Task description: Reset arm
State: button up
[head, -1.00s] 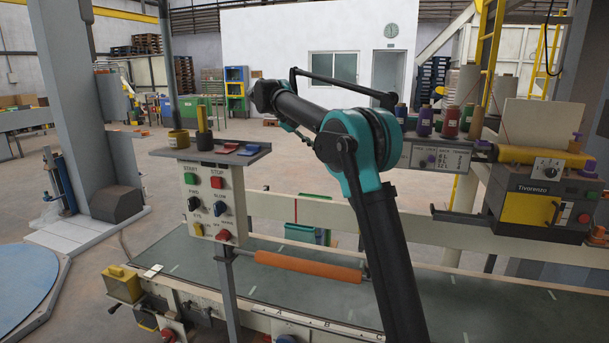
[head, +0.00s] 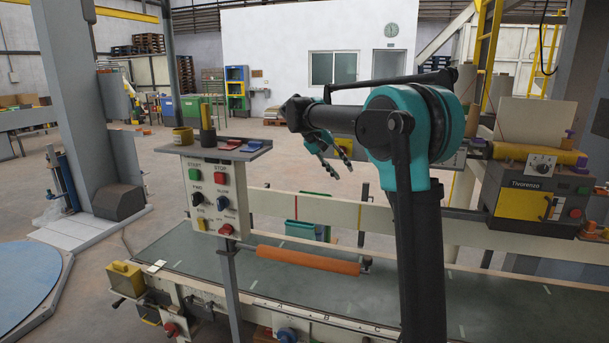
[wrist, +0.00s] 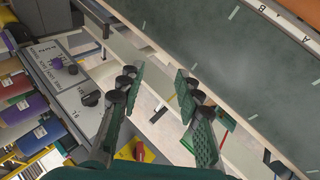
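My gripper (head: 336,167) is in the middle of the head view, above the conveyor and right of the control panel. Its two fingers are spread and nothing is between them. In the wrist view my gripper (wrist: 156,80) shows both green-padded fingers apart, with the rail and floor below. My arm rises from the lower right of the head view and folds over to the left at the teal elbow.
The control panel (head: 210,200) stands on a post left of my gripper. The conveyor belt (head: 430,297) runs below, with an orange roller (head: 308,260) over it. Open floor lies behind.

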jog(key=s+d+f+y, duration=0.1)
jog(key=s+d+f, duration=0.1)
jog(key=s+f, duration=0.3)
jog(key=s+d+f+y, duration=0.1)
jog(key=s+d+f, duration=0.1)
jog(key=s+f, duration=0.3)
jog(key=s+d+f+y, duration=0.2)
jog(key=s+d+f, duration=0.1)
jog(key=s+f, duration=0.2)
jog(key=shift+s+d+n+t, duration=0.1)
jog(key=shift+s+n+t, duration=0.2)
jog(key=shift+s+n, duration=0.1)
jog(key=s+f+t+y, duration=0.1)
jog(key=s+f, duration=0.6)
jog(key=s, duration=0.2)
jog(key=s+f+y, duration=0.2)
jog(key=s+f, duration=0.6)
jog(key=s, duration=0.2)
jog(key=shift+s+t, duration=0.25)
jog(key=shift+t, duration=0.15)
